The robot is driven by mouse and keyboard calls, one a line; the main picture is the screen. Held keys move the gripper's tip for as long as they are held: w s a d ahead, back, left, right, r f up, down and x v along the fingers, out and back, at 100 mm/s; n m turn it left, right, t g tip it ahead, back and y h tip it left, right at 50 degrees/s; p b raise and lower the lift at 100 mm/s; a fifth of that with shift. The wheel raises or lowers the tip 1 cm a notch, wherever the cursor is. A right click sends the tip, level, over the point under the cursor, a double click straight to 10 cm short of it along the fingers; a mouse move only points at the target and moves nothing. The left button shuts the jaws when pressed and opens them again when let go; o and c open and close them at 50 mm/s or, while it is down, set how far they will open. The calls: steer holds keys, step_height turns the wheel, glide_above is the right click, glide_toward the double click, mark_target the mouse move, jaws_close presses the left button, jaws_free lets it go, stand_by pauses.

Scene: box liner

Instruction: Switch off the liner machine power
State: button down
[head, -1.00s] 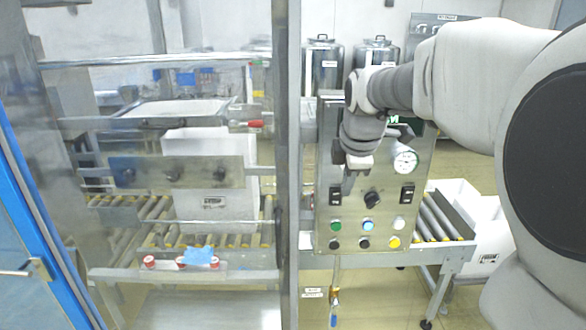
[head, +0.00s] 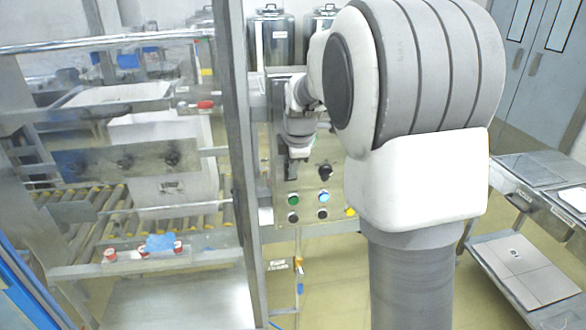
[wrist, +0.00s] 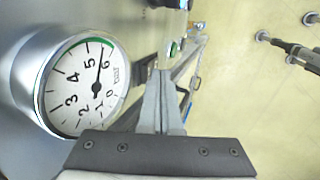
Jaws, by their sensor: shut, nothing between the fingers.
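The liner machine's metal control panel (head: 309,181) stands right of centre in the head view. It has a black rotary knob (head: 325,172), a green button (head: 293,200), a blue button (head: 324,196) and black buttons below. A dark switch at the panel's left is partly covered by my gripper (head: 293,165). My gripper points down close to the panel's left part, up and left of the knob; I cannot tell whether it touches. In the wrist view my gripper (wrist: 158,75) is shut and empty, beside the round pressure gauge (wrist: 80,85). My arm hides the panel's right side.
A metal frame post (head: 240,150) stands just left of the panel. Behind clear guarding is a roller conveyor (head: 90,215) with a white box (head: 165,165). Red buttons (head: 110,255) sit low on the left. A metal cart (head: 530,265) stands at the right.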

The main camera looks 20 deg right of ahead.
steer(key=shift+w+r, duration=0.15)
steer(key=shift+w, duration=0.1)
steer(key=shift+r, duration=0.1)
steer(key=shift+w+r+p, duration=0.1)
steer(key=shift+r+p, duration=0.35)
steer(key=shift+r, duration=0.3)
stand_by(0.3)
